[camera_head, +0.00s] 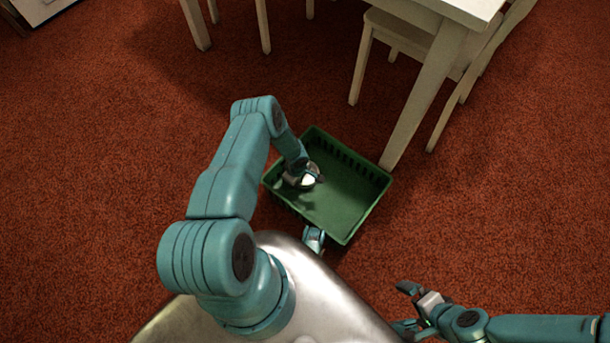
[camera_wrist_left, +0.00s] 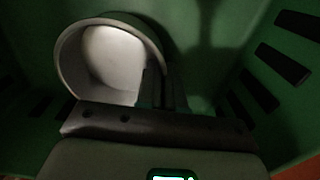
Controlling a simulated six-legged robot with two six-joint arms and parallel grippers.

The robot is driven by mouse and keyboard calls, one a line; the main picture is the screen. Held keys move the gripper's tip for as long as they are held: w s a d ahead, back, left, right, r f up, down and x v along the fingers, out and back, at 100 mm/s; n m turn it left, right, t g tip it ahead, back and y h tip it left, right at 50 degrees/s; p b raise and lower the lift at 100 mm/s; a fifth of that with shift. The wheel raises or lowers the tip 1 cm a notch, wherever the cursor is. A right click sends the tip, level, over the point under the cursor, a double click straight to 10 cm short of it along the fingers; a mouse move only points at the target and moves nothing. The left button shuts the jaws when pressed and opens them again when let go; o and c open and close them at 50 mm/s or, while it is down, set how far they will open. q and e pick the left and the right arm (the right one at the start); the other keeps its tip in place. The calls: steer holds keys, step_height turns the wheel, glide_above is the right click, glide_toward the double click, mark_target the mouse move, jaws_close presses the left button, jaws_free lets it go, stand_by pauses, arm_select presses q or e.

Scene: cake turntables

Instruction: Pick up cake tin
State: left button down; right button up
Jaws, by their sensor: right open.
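The cake tin (camera_head: 309,181) is a round, pale, open vessel inside the green crate (camera_head: 374,205), near its left side. In the left wrist view the tin (camera_wrist_left: 105,60) shows its hollow inside, with its rim at the fingers. My left gripper (camera_head: 294,180) reaches down into the crate beside the tin. In the left wrist view its two dark fingers (camera_wrist_left: 163,85) are close together, one on each side of the tin's right wall, shut on it. My right gripper (camera_head: 407,306) is open and empty, outside the crate at the lower right.
The crate stands on red carpet (camera_head: 510,220). A pale table leg (camera_head: 425,100) comes down close to the crate's right corner. A white chair (camera_head: 385,40) stands beyond it. The carpet left and right of the crate is clear.

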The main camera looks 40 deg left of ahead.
arm_select(q)
step_height(320, 180, up, 10)
steer(key=p, duration=0.6)
steer(key=shift+p, duration=0.35)
step_height(320, 180, up, 10)
steer(key=p, duration=0.3)
steer(key=shift+p, duration=0.4)
steer(key=shift+s, duration=0.15)
